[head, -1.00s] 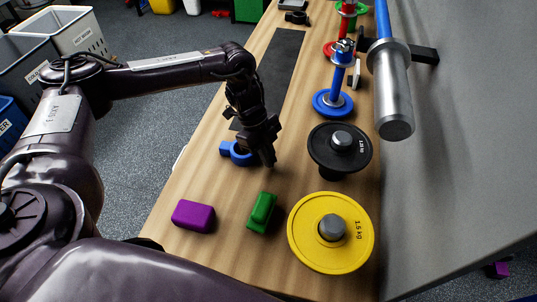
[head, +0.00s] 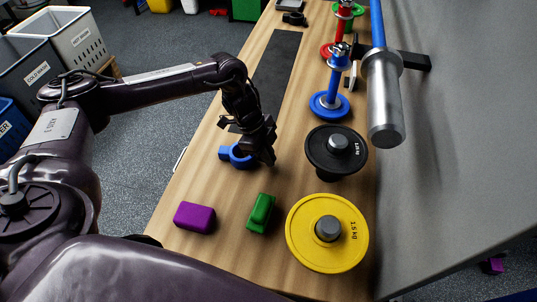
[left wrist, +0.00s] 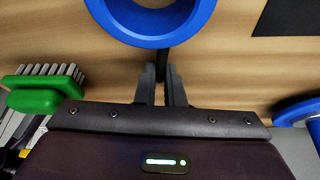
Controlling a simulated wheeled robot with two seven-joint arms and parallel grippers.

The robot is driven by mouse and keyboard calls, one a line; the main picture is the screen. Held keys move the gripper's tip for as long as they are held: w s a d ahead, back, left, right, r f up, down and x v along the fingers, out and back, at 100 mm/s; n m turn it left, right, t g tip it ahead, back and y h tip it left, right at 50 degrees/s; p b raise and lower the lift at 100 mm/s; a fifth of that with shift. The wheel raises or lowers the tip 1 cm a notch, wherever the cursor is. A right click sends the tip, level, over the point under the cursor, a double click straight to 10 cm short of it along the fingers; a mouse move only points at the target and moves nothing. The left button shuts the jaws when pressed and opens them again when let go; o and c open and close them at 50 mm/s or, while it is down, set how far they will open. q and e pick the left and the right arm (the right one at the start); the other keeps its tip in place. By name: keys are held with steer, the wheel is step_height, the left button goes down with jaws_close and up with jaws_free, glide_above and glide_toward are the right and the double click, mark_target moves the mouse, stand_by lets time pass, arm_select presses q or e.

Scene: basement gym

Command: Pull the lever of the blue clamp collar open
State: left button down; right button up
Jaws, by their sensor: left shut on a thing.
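The blue clamp collar (head: 226,153) lies on the wooden bench, partly hidden by my left gripper (head: 268,158) in the head view. In the left wrist view the collar's blue ring (left wrist: 112,22) is at the top, just beyond my left gripper (left wrist: 163,76). A thin dark lever (left wrist: 162,58) reaches from the ring down between the fingertips. The left fingers are shut on this lever. How far the lever stands from the ring is hard to tell. My right gripper is not in view.
A purple block (head: 195,217) and a green-handled brush (head: 261,212) lie nearer on the bench. A yellow plate (head: 300,247), a black plate (head: 320,160) and a blue weight stand (head: 328,106) line the right side. A metal bar end (head: 384,100) overhangs there.

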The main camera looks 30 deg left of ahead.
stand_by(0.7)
arm_select(q)
steer(key=c, duration=1.5)
jaws_free()
steer(key=b+v, duration=0.1)
steer(key=v, duration=0.5)
steer(key=shift+a+r+b, duration=0.15)
steer(key=shift+r+b, duration=0.2)
steer(key=shift+r, duration=0.05)
steer(key=shift+a+r, duration=0.2)
steer(key=shift+r, duration=0.3)
